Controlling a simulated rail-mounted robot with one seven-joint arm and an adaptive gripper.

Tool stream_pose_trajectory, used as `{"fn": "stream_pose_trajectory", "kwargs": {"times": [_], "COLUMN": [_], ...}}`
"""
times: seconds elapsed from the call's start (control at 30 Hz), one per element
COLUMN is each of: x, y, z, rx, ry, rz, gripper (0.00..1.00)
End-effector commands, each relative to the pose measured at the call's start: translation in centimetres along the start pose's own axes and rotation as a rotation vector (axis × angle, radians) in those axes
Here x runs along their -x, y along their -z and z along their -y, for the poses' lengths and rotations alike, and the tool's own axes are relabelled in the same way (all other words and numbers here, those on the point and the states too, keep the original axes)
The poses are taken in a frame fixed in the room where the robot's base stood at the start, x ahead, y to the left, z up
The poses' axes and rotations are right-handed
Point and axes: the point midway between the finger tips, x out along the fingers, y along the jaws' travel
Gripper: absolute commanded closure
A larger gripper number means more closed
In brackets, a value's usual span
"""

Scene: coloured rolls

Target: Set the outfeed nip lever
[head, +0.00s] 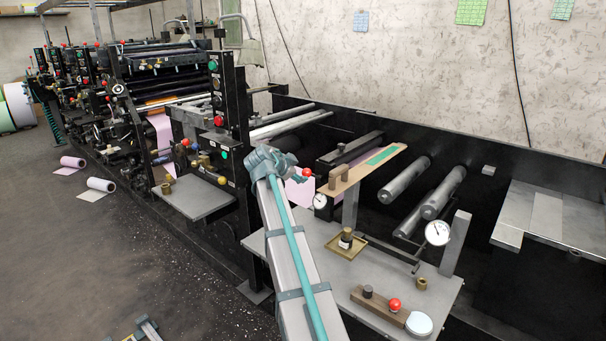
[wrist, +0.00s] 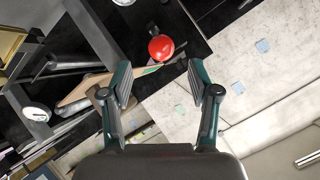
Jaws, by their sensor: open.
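A red ball knob (head: 307,172) on a dark lever stands by the outfeed side of the press. In the wrist view the red knob (wrist: 161,48) is just beyond my fingertips and between their lines, on a short dark stem. My gripper (wrist: 163,84) is open, with nothing between its fingers. In the head view my gripper (head: 292,176) is close to the left of the knob, and its fingers are partly hidden by my wrist. I cannot tell the exact gap in depth.
A wooden board (head: 365,166) and a dial gauge (head: 320,201) are close to the knob. A grey table (head: 320,240) below holds a brass tray (head: 345,249). A wooden block with another red ball (head: 394,304) lies nearer. Metal rollers (head: 405,180) are to the right.

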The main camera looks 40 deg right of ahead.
Motion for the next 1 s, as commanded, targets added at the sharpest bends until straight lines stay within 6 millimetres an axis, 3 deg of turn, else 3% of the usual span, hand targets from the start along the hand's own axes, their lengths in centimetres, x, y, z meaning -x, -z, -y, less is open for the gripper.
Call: {"fn": "stream_pose_trajectory", "kwargs": {"times": [0.1,0.33,0.83,1.0], "x": [2.2,4.3,4.5,4.2], "y": [0.0,-0.1,-0.1,-2.6], "z": [-0.1,-0.1,0.0,-1.6], "rx": [0.0,0.001,0.001,0.066], "ry": [0.002,0.0,-0.001,-0.014], "rz": [0.0,0.0,0.0,0.038], "gripper": [0.39,0.39,0.39,0.39]}}
